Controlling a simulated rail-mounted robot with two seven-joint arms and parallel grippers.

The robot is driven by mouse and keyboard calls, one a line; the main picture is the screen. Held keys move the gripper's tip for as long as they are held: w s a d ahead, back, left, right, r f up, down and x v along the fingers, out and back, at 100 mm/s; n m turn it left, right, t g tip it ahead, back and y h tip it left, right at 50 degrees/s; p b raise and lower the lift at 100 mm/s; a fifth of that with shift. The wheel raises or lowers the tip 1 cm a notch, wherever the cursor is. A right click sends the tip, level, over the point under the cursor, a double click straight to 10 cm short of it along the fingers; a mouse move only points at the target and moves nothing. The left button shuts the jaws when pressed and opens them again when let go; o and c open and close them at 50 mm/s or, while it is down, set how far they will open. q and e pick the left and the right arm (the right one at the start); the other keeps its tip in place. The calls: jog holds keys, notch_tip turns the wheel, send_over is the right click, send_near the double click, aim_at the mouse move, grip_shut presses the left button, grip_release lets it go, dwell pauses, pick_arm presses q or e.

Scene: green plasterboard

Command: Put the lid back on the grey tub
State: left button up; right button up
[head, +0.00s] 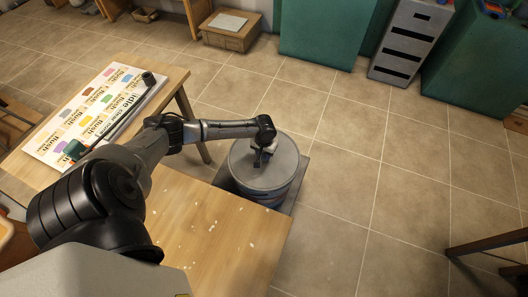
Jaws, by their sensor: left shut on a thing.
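The grey tub (272,197) stands on a dark flat base on the floor, just beyond the table's right corner. A round grey lid (246,172) lies over the tub's mouth and looks roughly level. My left arm reaches in from the left, and my left gripper (260,158) points down at the middle of the lid. It is shut on the lid, apparently at its handle, which the fingers mostly hide. I cannot tell whether the lid's rim touches the tub all round. My right gripper is out of view.
A wooden table (222,226) with pale flecks is in front. A board with coloured labels (92,112) and a dark-handled roller tool lie on its left part. Green panels (325,35) and a grey slotted cabinet (408,42) stand behind. Tiled floor right of the tub is clear.

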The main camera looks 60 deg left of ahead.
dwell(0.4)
pick_arm(q)
jog(key=shift+p, duration=0.35)
jog(key=shift+f, duration=0.15)
dwell(0.3)
jog(key=shift+p, duration=0.45)
dwell(0.6)
jog(key=o, duration=1.5)
jog(key=shift+o, duration=0.2)
